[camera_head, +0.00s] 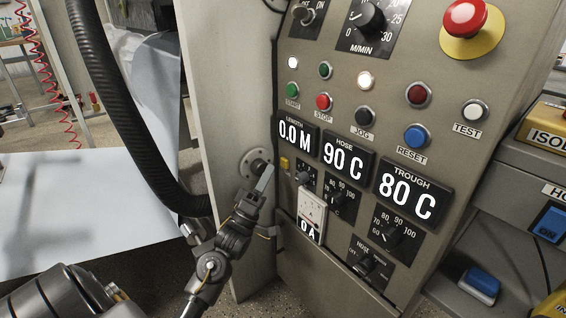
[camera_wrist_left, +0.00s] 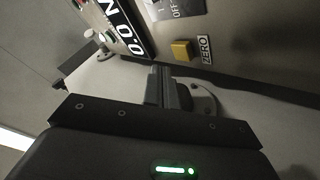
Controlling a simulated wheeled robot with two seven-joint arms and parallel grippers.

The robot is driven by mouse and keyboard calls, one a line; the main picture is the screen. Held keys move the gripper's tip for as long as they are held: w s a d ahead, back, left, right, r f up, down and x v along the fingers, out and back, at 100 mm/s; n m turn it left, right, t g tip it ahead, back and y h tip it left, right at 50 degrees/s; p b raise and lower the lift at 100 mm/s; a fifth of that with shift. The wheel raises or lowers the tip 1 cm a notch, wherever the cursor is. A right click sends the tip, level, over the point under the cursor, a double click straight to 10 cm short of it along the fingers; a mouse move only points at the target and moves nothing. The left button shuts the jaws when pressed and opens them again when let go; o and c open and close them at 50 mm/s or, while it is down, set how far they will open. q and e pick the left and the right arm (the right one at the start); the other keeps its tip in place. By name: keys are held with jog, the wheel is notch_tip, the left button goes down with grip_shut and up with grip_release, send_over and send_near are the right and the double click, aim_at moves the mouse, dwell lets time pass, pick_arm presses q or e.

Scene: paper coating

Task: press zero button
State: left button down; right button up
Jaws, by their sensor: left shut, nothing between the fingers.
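The zero button is a small yellow square (camera_head: 285,163) on the grey control panel, below the left end of the length display (camera_head: 296,136) that reads 0.0 M. In the left wrist view the yellow button (camera_wrist_left: 181,50) sits beside its ZERO label (camera_wrist_left: 206,50). My left gripper (camera_head: 265,178) is shut and empty, its fingers pointing up, just left of and slightly below the button in the head view. In the left wrist view its fingertips (camera_wrist_left: 161,73) show just below the button; a gap seems to remain, though its depth is hard to tell. My right gripper is out of view.
A thick black hose (camera_head: 120,110) hangs at left. A red emergency button (camera_head: 464,16) is at upper right.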

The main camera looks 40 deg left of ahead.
pick_arm(q)
jog(key=s, duration=0.1)
jog(key=s+a+p, duration=0.1)
jog(key=s, duration=0.1)
jog(key=shift+s, duration=0.3)
dwell(0.7)
